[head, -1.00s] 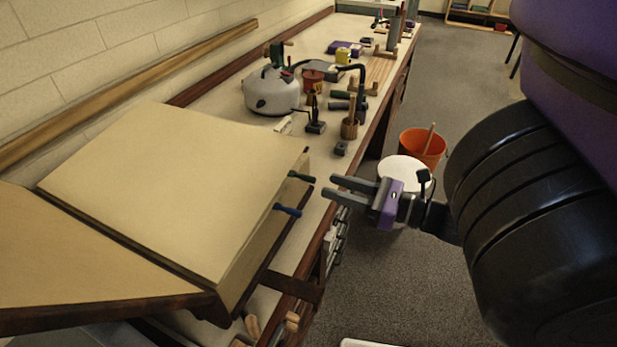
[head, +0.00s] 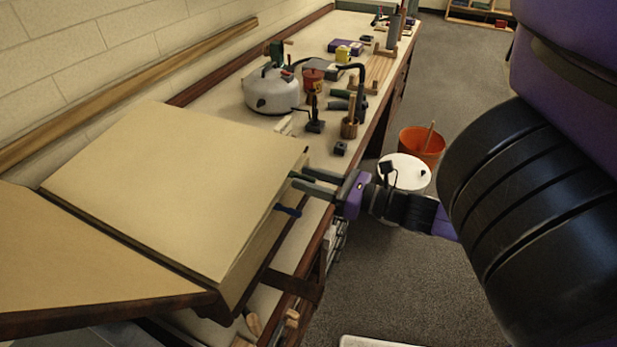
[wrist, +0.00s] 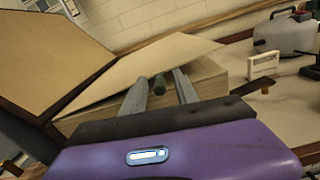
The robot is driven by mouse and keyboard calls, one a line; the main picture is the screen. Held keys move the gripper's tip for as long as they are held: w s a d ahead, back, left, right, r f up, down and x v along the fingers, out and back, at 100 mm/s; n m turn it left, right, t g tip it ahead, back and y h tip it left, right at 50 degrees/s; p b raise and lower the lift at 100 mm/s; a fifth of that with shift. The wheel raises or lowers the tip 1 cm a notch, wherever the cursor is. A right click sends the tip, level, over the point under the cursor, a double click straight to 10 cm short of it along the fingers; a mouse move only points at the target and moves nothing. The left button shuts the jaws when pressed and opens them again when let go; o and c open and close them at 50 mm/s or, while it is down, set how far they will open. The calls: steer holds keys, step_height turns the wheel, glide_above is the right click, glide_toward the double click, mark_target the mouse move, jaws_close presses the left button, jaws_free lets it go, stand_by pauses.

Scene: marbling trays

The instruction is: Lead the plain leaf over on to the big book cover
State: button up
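The big book lies open at the left. Its plain leaf (head: 180,185) is a pale sheet lying on top of the thick block of pages. The big book cover (head: 85,275) lies open to the left of the block, tan with a dark brown edge. A green tab (head: 294,175) and a blue tab (head: 288,210) stick out from the block's right side. My gripper (head: 301,179) is at the green tab, fingers pointing left. In the wrist view the green tab (wrist: 159,85) sits between the two parted fingers, with gaps on both sides. The blue tab is not visible there.
The bench runs away behind the book, holding a grey kettle-like vessel (head: 271,92), a red pot (head: 313,80) and several tools. An orange bucket (head: 422,146) and a white-topped bucket (head: 408,172) stand on the floor.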

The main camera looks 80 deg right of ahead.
steer(key=shift+w, duration=0.1)
jaws_close()
stand_by(1.5)
